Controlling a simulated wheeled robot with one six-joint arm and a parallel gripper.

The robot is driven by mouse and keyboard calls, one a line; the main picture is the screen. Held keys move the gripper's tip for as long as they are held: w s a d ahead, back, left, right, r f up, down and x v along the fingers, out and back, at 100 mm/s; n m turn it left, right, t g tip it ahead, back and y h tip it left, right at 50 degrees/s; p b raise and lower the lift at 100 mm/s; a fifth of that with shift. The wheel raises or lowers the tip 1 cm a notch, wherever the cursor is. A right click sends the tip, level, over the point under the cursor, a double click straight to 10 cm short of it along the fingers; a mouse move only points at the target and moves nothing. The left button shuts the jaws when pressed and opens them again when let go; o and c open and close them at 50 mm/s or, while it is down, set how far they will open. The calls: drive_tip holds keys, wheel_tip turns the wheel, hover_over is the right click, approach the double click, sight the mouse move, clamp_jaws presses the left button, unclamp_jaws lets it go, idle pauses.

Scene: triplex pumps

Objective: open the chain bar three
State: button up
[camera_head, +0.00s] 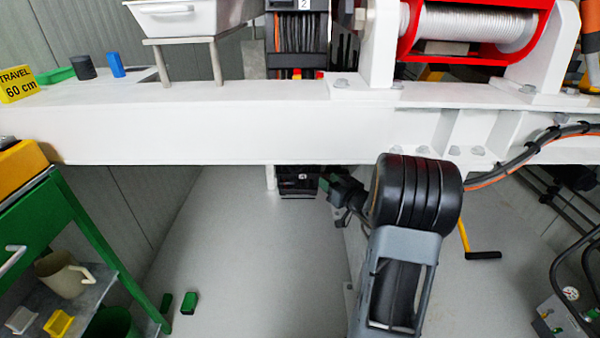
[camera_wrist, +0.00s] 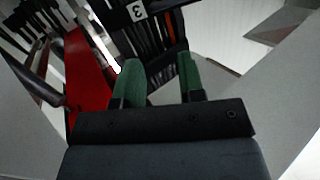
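A black block with a white label reading 3 (camera_wrist: 137,11) is at the top of the wrist view. Dark strips run from it behind my fingertips. My gripper (camera_wrist: 158,74) has two green fingers standing apart, with nothing clearly held between them. Whether they touch the strips cannot be told. In the head view my gripper (camera_head: 326,183) is below the white beam, beside a black box (camera_head: 298,182), and is partly hidden by my arm. A black unit labelled 2 (camera_head: 304,5) with dark strips stands above the beam. No bar marked three is readable in the head view.
A white beam (camera_head: 150,135) crosses the head view above my gripper. A red part (camera_wrist: 88,80) lies left of my fingers in the wrist view. A green cart (camera_head: 95,235) stands left, a yellow crank (camera_head: 465,238) right. Grey floor (camera_head: 250,270) is open between.

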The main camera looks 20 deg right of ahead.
sight(300, 167)
drive_tip(key=w+a+n+b, duration=0.1)
drive_tip(key=w+n, duration=0.3)
drive_tip(key=n, duration=0.3)
drive_tip(key=w+a+f+n+b, duration=0.1)
drive_tip(key=w+n, duration=0.3)
drive_tip(key=n, duration=0.2)
drive_tip(key=w+a+f+n+b, duration=0.1)
drive_tip(key=w+a+n, duration=0.1)
drive_tip(key=w+n, duration=0.3)
drive_tip(key=shift+a+n+g+y, duration=0.1)
drive_tip(key=shift+n+g+y, duration=0.25)
drive_tip(key=shift+n, duration=0.95)
drive_tip(key=shift+c, duration=0.4)
clamp_jaws()
